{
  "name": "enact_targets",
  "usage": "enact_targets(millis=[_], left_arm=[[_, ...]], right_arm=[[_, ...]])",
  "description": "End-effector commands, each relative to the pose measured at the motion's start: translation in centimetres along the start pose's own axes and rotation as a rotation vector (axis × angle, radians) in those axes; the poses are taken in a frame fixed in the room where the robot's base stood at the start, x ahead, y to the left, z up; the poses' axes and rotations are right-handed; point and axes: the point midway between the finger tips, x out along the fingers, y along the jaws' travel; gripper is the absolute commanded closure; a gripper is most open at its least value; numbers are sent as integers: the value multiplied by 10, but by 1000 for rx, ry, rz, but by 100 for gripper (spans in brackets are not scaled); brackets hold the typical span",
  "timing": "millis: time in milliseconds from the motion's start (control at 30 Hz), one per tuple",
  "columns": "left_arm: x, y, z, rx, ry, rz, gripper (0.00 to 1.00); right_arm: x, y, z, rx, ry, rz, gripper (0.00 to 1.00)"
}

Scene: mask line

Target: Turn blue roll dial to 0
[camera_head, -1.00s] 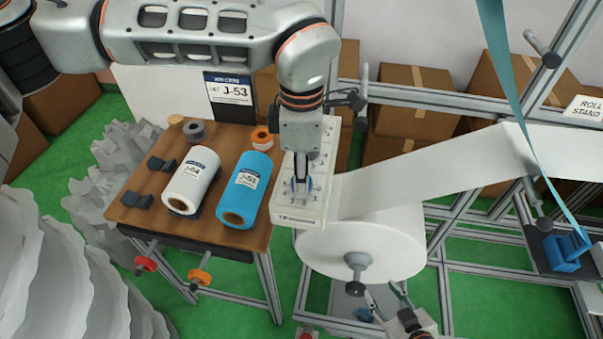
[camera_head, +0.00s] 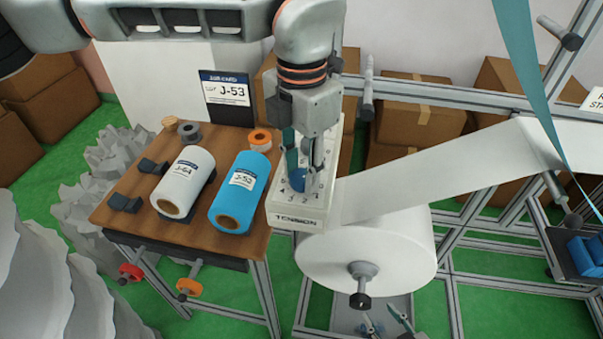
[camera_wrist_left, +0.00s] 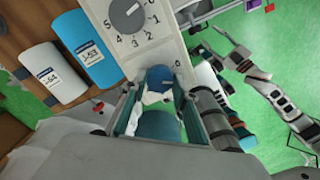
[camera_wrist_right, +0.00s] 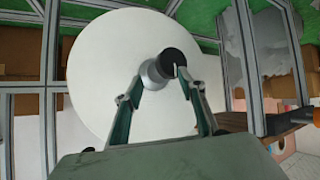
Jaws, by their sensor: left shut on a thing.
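The blue dial (camera_head: 298,181) sits on the white TENSION panel (camera_head: 290,220), mostly hidden by my left gripper (camera_head: 303,177). In the left wrist view the blue dial (camera_wrist_left: 160,77) lies between the fingers of my left gripper (camera_wrist_left: 156,92), which is shut on it. A "0" is readable beside it; its pointer cannot be made out. A grey dial (camera_wrist_left: 127,15) on the same panel has numbers around it. My right gripper (camera_wrist_right: 160,82) is open, with the black-tipped spindle (camera_wrist_right: 172,65) of the big white roll (camera_wrist_right: 120,75) in front of it.
A wooden table (camera_head: 135,222) left of the panel carries a white J-64 roll (camera_head: 186,183) and a blue J-53 roll (camera_head: 240,192). A white web runs from the big roll up to the right. Metal frame rails and cardboard boxes (camera_head: 415,110) stand behind.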

Motion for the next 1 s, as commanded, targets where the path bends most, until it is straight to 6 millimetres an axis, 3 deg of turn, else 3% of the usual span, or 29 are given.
enact_targets(millis=[500, 1000], left_arm=[[1, 0, 0, -452, 0, 0, 93], [0, 0, 0, -651, 0, -1, 93]], right_arm=[[7, -2, 15, 1, -8, -1, 60], [8, -1, 14, -4, -5, 2, 60]])
